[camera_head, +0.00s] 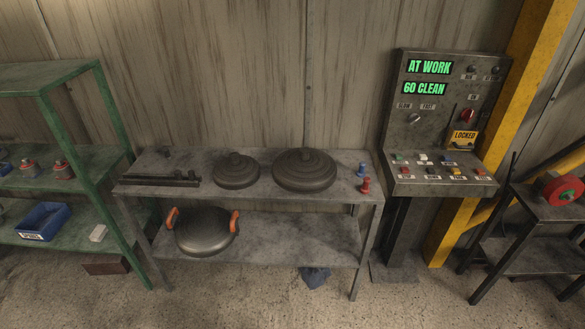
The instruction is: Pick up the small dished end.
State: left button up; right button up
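A smooth grey dished piece (204,232) with an orange grip on each side, left (172,218) and right (234,222), rests on the lower shelf of the steel bench, at its left. On the bench top stand a smaller dark stepped round piece (236,171) and, to its right, a larger one (304,170), each with a knob-like centre. I cannot tell for sure which of these is the small dished end. Neither of my grippers is in view.
The steel bench (340,196) also holds dark bars (160,178) and small blue (361,170) and red (365,185) pieces. A green shelf (115,165) stands left, a control panel (440,130) right. The lower shelf's right part is clear.

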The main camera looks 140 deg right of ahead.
aim_at(236, 171)
jog(key=z, duration=4.2)
jog(key=i+l+u, duration=0.1)
jog(key=u, duration=0.3)
jog(key=i+l+u, duration=0.2)
jog(key=u, duration=0.25)
jog(key=i+l+u, duration=0.1)
jog(key=u, duration=0.3)
jog(key=k+l, duration=0.05)
